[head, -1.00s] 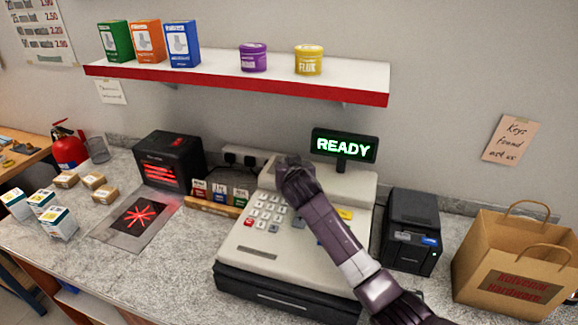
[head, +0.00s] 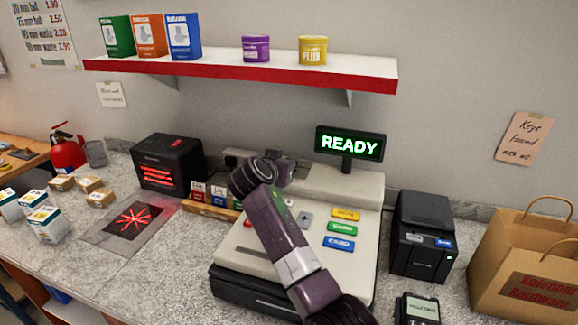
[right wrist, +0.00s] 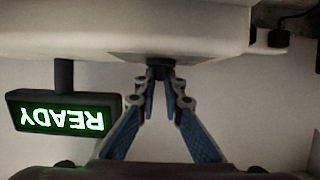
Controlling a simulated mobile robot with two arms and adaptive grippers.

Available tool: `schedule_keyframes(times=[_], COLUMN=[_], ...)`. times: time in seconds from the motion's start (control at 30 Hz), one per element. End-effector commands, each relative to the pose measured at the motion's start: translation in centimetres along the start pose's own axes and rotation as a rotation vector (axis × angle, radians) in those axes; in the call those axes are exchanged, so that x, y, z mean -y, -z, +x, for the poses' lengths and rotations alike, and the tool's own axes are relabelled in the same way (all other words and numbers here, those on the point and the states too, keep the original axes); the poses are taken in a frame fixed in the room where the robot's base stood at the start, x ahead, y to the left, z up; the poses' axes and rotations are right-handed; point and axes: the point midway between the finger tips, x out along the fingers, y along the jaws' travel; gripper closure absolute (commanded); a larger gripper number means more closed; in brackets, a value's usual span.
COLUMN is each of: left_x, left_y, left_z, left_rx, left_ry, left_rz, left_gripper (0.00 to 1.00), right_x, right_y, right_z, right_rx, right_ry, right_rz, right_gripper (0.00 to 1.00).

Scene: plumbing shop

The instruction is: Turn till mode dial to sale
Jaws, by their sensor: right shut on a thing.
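The cream till (head: 345,200) stands on the counter, with a display (head: 350,143) that reads READY in green. My right arm reaches across the till and covers much of its keypad. In the right wrist view my right gripper (right wrist: 159,78) has its blue fingers closed together at a small dark knob, the mode dial (right wrist: 156,62), on the till. That view shows the display (right wrist: 62,113) upside down. The fingertips hide most of the dial, so I cannot read its setting. In the head view my wrist hides the dial. My left gripper is out of view.
A black printer (head: 422,235), a card terminal (head: 417,309) and a paper bag (head: 530,260) stand right of the till. A scanner (head: 168,163) and small boxes (head: 47,224) are to the left. A red-edged shelf (head: 240,70) hangs above.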

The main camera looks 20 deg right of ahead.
Motion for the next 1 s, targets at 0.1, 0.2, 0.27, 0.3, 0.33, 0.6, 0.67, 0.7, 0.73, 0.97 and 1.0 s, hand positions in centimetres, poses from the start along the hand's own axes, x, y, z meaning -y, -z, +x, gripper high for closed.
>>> schedule_keyframes(times=[0.1, 0.2, 0.27, 0.3, 0.33, 0.6, 0.67, 0.7, 0.73, 0.97, 1.0], left_x=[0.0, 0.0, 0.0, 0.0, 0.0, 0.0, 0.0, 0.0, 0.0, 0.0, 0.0], left_y=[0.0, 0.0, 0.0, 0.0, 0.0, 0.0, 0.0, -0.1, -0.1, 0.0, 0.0], left_z=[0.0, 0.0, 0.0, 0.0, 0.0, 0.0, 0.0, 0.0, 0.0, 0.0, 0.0], left_rx=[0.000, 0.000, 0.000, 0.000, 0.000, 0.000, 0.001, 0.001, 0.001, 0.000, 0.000], left_ry=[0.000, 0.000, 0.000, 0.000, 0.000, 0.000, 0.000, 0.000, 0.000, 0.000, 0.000], left_rz=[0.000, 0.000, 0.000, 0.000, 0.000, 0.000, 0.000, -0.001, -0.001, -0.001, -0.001], left_gripper=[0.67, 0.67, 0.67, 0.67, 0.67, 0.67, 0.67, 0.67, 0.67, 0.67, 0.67], right_x=[0.0, 0.0, 0.0, 0.0, 0.0, 0.0, 0.0, 0.0, 0.0, 0.1, 0.1], right_y=[-0.2, -0.2, -0.2, -0.2, -0.2, -0.1, -0.1, -0.1, -0.1, -0.1, -0.1], right_z=[0.0, 0.0, 0.0, 0.0, 0.0, 0.0, 0.0, -0.1, -0.1, -2.7, -3.4], right_rx=[0.006, 0.006, 0.006, 0.006, 0.006, 0.003, 0.003, 0.002, 0.002, 0.002, 0.002], right_ry=[-0.001, 0.000, 0.000, 0.000, 0.000, 0.000, 0.000, 0.001, 0.001, 0.003, 0.004], right_rz=[0.000, 0.000, 0.000, 0.000, 0.000, 0.000, 0.000, 0.000, 0.000, 0.003, 0.002], right_gripper=[1.00, 1.00, 0.90, 0.86, 0.83, 0.74, 0.74, 0.74, 0.74, 0.74, 0.74])
